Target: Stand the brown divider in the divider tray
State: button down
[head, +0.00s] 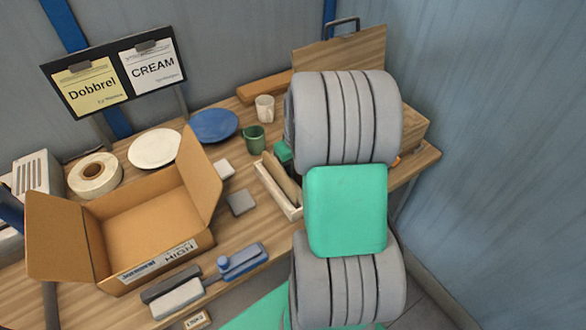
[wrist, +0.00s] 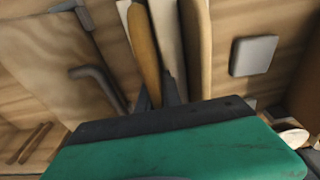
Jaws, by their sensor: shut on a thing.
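The brown divider (head: 283,178) shows in the head view at the pale divider tray (head: 268,192), mostly along its inner right side. In the wrist view the brown divider (wrist: 144,50) runs up between pale tray walls (wrist: 166,35). My gripper (wrist: 158,98) is shut on the divider's near end. In the head view only a green part of my gripper shows behind my arm; its fingertips are hidden. I cannot tell whether the divider touches the tray floor.
An open cardboard box (head: 150,215) stands left on the bench. A green cup (head: 254,139), a white mug (head: 265,108), a blue plate (head: 214,126) and a white plate (head: 154,148) are behind. A grey block (head: 240,202) lies left of the tray. My arm hides the bench's right part.

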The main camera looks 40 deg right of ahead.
jog(key=shift+s+a+f, duration=0.15)
jog(key=shift+s+f, duration=0.1)
jog(key=shift+f, duration=0.25)
jog(key=c, duration=1.7)
grip_release()
jog(key=shift+s+f, duration=0.1)
jog(key=shift+f, duration=0.05)
jog(key=shift+o, duration=1.2)
notch_tip(320, 180, up, 9)
jog(key=shift+s+b, duration=0.15)
jog(key=shift+b, duration=0.45)
